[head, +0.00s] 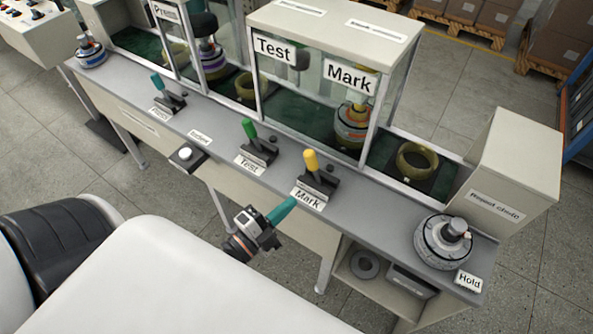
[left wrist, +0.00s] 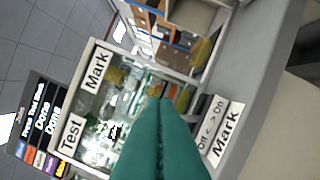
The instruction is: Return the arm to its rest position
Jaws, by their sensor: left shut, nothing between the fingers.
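My left gripper (head: 290,203) reaches in over the front edge of the workbench, just in front of the "Mark" label. Its teal fingers are shut together with nothing between them. They also fill the lower middle of the left wrist view (left wrist: 160,102). The yellow-handled Mark lever (head: 311,162) stands just beyond the fingertips, apart from them as far as I can tell. The green-handled Test lever (head: 249,130) stands to its left. My right gripper is not in view.
The bench (head: 385,200) carries a glass-sided enclosure (head: 320,115) labelled Test and Mark. A grey hub motor (head: 443,243) sits near the Hold label (head: 469,281). A white button (head: 185,153) and a teal-handled lever (head: 158,83) are further left.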

